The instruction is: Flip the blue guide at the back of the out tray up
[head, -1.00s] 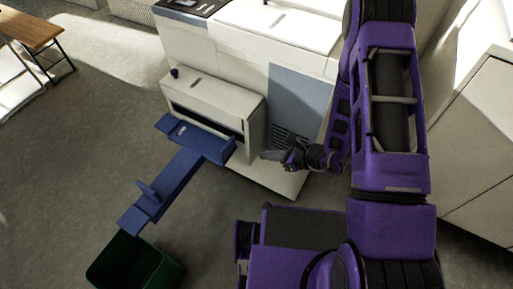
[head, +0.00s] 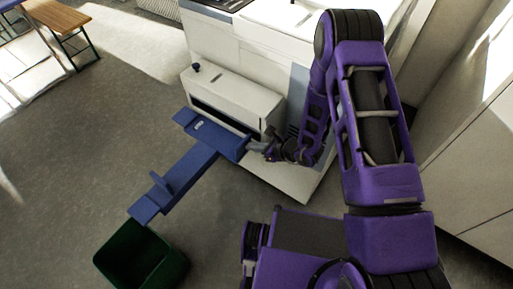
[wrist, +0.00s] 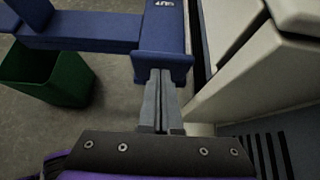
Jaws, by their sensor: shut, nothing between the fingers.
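The blue out tray (head: 208,134) juts from the front of the white machine. A long blue arm runs from it toward the lower left, with a small upright blue tab (head: 160,182) on it. I cannot tell for sure which blue part is the guide. My gripper (head: 256,147) is shut and empty at the tray's right end. In the wrist view my gripper's fingertips (wrist: 161,74) are together at the blue end piece (wrist: 162,62) and overlap its lower edge. Whether they touch it is unclear.
The white machine (head: 238,98) stands right behind the tray, close to my fingers. A dark green bin (head: 140,255) stands on the floor below the long arm's outer end. The grey floor to the left is open, with a wooden table (head: 60,20) far off.

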